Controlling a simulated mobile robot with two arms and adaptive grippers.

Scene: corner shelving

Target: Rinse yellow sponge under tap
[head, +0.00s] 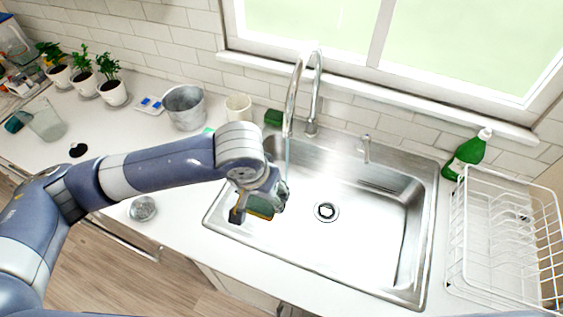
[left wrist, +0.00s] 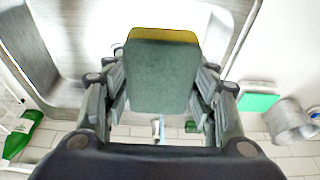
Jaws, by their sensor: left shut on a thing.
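The yellow sponge, with a dark green scouring side (head: 261,207), is gripped in my left gripper (head: 258,203) over the left part of the steel sink (head: 385,277). In the left wrist view the sponge (left wrist: 160,80) sits between both fingers, green face toward the camera, with a yellow edge at the top. The tall tap (head: 293,95) stands behind the sink. A thin bluish stream of water (head: 287,155) falls from it beside my left gripper. I cannot tell whether water touches the sponge. My right gripper is not in view.
A green bottle (head: 468,154) and a white dish rack (head: 455,235) stand right of the sink. A metal bucket (head: 184,108), a cream cup (head: 239,108) and a green block (head: 273,118) are behind it on the left. The sink's right side is free.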

